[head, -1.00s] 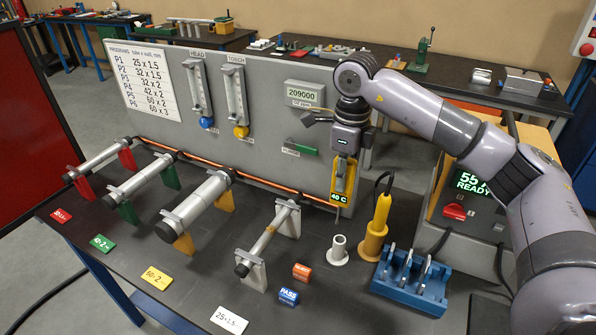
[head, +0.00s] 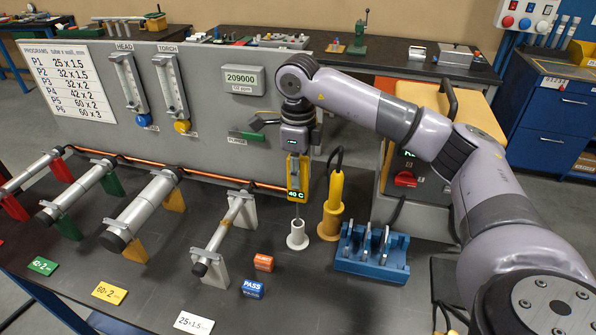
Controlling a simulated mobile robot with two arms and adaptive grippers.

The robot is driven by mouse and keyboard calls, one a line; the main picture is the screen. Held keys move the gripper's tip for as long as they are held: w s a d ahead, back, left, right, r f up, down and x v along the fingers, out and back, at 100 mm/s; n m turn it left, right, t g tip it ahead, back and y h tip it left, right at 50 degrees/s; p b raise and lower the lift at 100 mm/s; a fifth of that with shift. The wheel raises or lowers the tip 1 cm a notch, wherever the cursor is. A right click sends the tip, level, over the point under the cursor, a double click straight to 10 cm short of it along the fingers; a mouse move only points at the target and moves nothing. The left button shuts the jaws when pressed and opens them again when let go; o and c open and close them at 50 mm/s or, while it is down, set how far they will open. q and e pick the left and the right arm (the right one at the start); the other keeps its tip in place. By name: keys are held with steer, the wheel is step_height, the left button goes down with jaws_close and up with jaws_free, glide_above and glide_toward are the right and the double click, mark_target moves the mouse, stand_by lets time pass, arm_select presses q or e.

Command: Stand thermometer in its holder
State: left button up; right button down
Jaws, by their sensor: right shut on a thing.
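The thermometer (head: 297,190) is a yellow body with a "40 C" display and a thin metal probe pointing down. My right gripper (head: 298,160) is shut on its upper part and holds it upright. The holder (head: 297,239) is a small white tube on a round flange, standing on the bench directly below. The probe tip is at the holder's mouth; I cannot tell whether it is just above or slightly inside. My left gripper is out of view.
A yellow torch-like tool (head: 332,212) stands close to the right of the holder. A blue rack (head: 370,257) is further right. An orange block (head: 263,262) and a blue PASS block (head: 252,289) lie in front. The grey panel (head: 215,110) stands behind.

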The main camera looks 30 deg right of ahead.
mark_target(298, 200)
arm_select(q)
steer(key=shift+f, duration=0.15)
arm_select(e)
steer(key=shift+f, duration=0.1)
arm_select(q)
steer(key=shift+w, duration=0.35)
arm_select(e)
steer(key=shift+f, duration=0.15)
arm_select(q)
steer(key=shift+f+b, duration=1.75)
steer(key=shift+b, duration=0.15)
arm_select(e)
steer(key=shift+f, duration=2.3)
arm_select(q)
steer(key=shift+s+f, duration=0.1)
arm_select(e)
steer(key=shift+f, duration=0.15)
arm_select(q)
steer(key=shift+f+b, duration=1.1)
steer(key=shift+b, duration=0.1)
arm_select(e)
steer(key=shift+f, duration=1.5)
steer(key=c, duration=1.3)
jaws_free()
